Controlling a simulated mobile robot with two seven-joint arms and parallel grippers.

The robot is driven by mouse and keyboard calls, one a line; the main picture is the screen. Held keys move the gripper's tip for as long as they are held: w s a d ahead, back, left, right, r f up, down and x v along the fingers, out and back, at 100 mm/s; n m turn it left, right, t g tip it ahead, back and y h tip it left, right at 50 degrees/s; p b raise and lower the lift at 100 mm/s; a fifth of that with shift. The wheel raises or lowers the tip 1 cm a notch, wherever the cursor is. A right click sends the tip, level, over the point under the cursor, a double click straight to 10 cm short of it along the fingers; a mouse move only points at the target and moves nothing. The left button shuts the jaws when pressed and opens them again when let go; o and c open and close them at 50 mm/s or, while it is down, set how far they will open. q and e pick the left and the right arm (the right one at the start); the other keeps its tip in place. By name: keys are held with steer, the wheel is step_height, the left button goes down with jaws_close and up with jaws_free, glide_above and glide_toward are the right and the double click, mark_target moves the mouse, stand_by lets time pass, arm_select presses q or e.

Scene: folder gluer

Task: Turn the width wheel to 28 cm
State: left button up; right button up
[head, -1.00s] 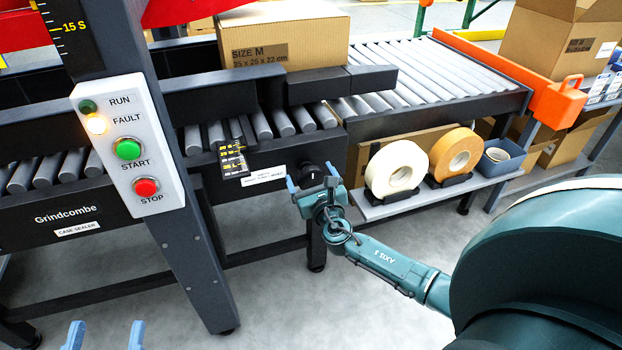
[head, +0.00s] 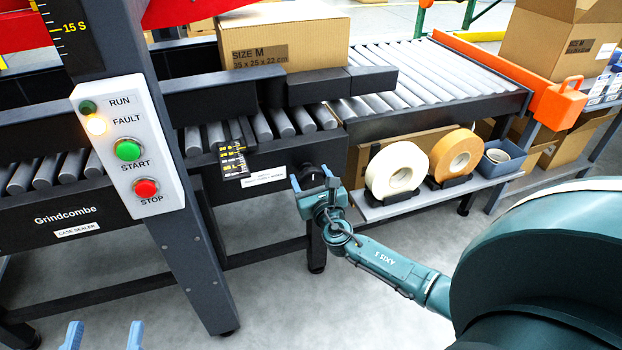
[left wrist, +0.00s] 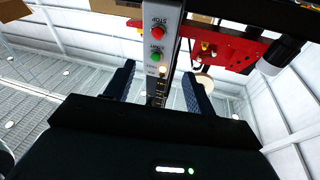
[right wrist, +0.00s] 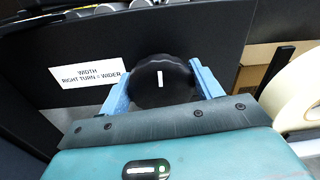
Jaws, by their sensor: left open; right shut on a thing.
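The width wheel is a round black knob with a white mark (right wrist: 160,72); in the head view it (head: 314,172) sits on the machine's front rail. My right gripper (right wrist: 160,90) is shut on it, with blue fingers on both sides; the white mark stands about upright in the right wrist view. The label beside it (right wrist: 90,74) reads "WIDTH RIGHT TURN = WIDER". A black scale with yellow marks (head: 232,158) hangs left of the wheel; its numbers are too small to read surely. My left gripper (head: 103,336) is open and empty at the bottom left.
A size M carton (head: 290,40) sits on the rollers behind dark guide rails (head: 330,86). A control panel (head: 126,145) with a lit amber fault lamp stands at left.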

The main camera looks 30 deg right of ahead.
steer(key=m+b, duration=0.2)
steer(key=m, duration=0.3)
steer(key=shift+d+f, duration=0.1)
steer(key=shift+f, duration=0.05)
steer(key=m, duration=0.3)
steer(key=shift+s+b, duration=0.1)
steer(key=shift+b, duration=0.3)
steer(key=m, duration=0.2)
steer(key=shift+d+m+b, duration=0.1)
steer(key=shift+m+b, duration=0.25)
steer(key=shift+m, duration=0.05)
steer(key=m, duration=0.3)
steer(key=shift+f+b, duration=0.1)
steer(key=shift+b, duration=0.2)
arm_select(q)
steer(key=shift+w+d+r+t+h, duration=0.15)
steer(key=shift+w+r+t+h, duration=0.15)
steer(key=shift+r+t+h, duration=0.3)
arm_select(e)
steer(key=shift+m, duration=1.6)
arm_select(q)
steer(key=shift+r, duration=0.1)
arm_select(e)
steer(key=o, duration=1)
steer(key=shift+y, duration=0.3)
arm_select(q)
steer(key=shift+d, duration=0.1)
